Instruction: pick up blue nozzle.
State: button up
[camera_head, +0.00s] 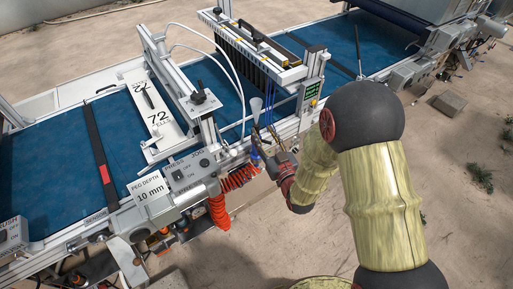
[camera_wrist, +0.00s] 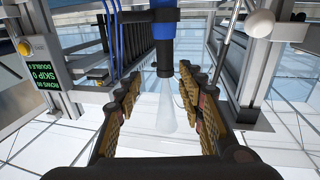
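The blue nozzle (camera_wrist: 164,22) shows in the wrist view as a blue cylinder with a black collar and a pale, translucent flared cone. The wrist view is upside down, as the display text shows. In the head view the nozzle (camera_head: 254,151) stands at the near edge of the machine, its grey cone pointing up and its blue body partly hidden by my fingers. My gripper (camera_wrist: 163,104) is open, its two padded fingers on either side of the cone with visible gaps. In the head view my gripper (camera_head: 264,139) is right at the nozzle.
A seeder head (camera_head: 254,48) with a row of dark parts stands behind the nozzle, with a green display (camera_wrist: 43,72) beside it. Metal posts flank the nozzle in the wrist view. Red coiled hose (camera_head: 237,178) hangs left of my gripper. The blue belt (camera_head: 50,180) lies beyond.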

aim_at(257, 129)
jog(key=x, duration=0.2)
jog(key=b+x, duration=0.1)
jog(key=x, duration=0.1)
jog(key=shift+a+f, duration=0.2)
jog(key=shift+a, duration=0.3)
jog(key=shift+w+a, duration=0.1)
jog(key=shift+w, duration=0.3)
jog(key=c, duration=0.3)
grip_shut()
jog(key=shift+r, duration=0.1)
